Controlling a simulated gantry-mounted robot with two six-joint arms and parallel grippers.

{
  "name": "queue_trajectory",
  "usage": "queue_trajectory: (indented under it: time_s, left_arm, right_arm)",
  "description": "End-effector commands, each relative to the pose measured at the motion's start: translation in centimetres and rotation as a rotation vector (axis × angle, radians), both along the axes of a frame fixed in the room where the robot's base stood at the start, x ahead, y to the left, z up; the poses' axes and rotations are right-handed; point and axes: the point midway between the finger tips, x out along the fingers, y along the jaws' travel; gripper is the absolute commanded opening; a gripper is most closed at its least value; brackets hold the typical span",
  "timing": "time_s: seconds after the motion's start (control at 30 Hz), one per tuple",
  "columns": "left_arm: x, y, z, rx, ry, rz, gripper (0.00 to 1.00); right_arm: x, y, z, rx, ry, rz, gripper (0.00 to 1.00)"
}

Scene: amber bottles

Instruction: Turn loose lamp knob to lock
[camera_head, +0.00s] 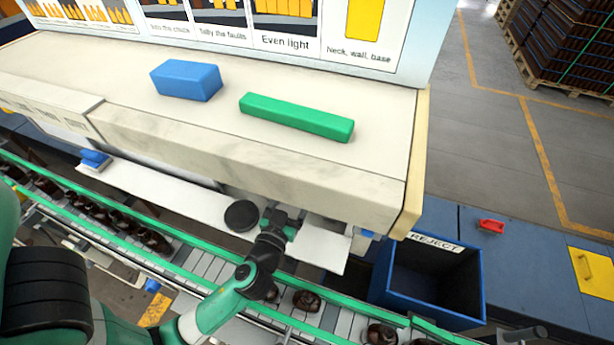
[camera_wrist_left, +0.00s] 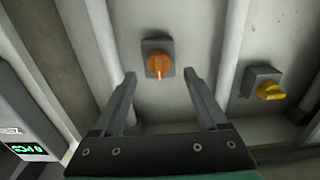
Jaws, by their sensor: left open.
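In the left wrist view an orange knob (camera_wrist_left: 158,66) sits on a dark grey square plate on a pale wall. Its grip ridge stands roughly upright. A yellow knob (camera_wrist_left: 270,90) on a grey box is to the right. No label shows which is the lamp knob. My left gripper (camera_wrist_left: 160,82) is open and empty, its fingertips on either side of and just below the orange knob, apart from it. In the head view my left gripper (camera_head: 288,222) reaches under the pale cabinet, and the knobs are hidden there. My right gripper is not in view.
A pale cabinet (camera_head: 260,165) overhangs the work area, with a blue block (camera_head: 186,80) and green bar (camera_head: 296,117) on top. A conveyor (camera_head: 190,262) carries brown bottles below. A blue reject bin (camera_head: 430,285) stands right. A green-lit display (camera_wrist_left: 28,149) is left in the wrist view.

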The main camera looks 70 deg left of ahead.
Motion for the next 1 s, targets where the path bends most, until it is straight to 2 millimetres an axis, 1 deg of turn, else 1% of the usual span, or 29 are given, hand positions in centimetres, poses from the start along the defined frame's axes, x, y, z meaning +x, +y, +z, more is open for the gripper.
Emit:
queue_trajectory:
  time_s: [0.03, 0.2, 0.3, 0.5, 0.53, 0.93, 1.0]
  left_arm:
    - [0.6, 0.8, 0.4, 0.0, 0.0, 0.005, 0.76]
    - [2.3, 2.4, 0.2, 0.0, 0.0, 0.001, 0.76]
    - [2.7, 2.8, 0.1, 0.0, 0.0, 0.001, 0.76]
    - [2.7, 2.8, 0.0, 0.0, 0.0, 0.0, 0.76]
    - [2.7, 2.8, 0.0, 0.0, 0.0, 0.0, 0.74]
    - [2.7, 2.8, 0.0, 0.0, 0.0, -0.001, 0.02]
    - [2.7, 2.8, 0.0, 0.0, 0.0, -0.001, 0.0]
  right_arm:
    - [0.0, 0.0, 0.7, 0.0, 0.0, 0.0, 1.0]
    - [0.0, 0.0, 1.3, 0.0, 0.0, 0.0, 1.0]
    - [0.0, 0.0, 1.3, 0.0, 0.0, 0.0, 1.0]
    - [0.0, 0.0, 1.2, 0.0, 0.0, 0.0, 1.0]
    - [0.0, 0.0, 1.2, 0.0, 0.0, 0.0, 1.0]
    - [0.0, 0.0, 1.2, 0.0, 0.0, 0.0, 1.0]
    - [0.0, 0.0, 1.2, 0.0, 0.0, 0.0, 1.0]
